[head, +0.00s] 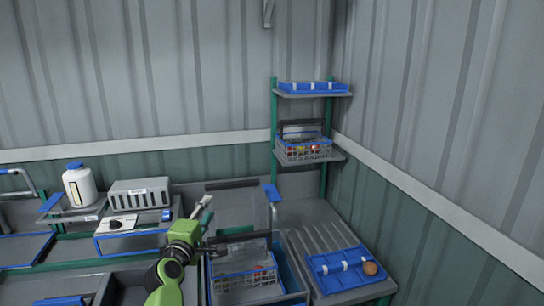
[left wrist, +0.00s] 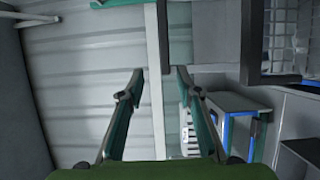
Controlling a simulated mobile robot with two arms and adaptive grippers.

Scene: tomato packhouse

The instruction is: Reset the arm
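My left arm comes up from the bottom of the head view, green and black. Its left gripper (head: 204,207) points up and away, beside a wire basket with a blue rim (head: 226,276). In the left wrist view the two fingers of the left gripper (left wrist: 161,72) stand apart with nothing between them. The gripper is open and empty. My right gripper is in neither view.
The basket stands in a blue-edged sink. Right of it, a ribbed drainboard (head: 306,243) carries a blue tray (head: 322,283) with a round reddish-brown item. A shelf rack (head: 274,120) holds another basket (head: 290,153). A white jug (head: 79,190) and grey box (head: 140,194) stand left.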

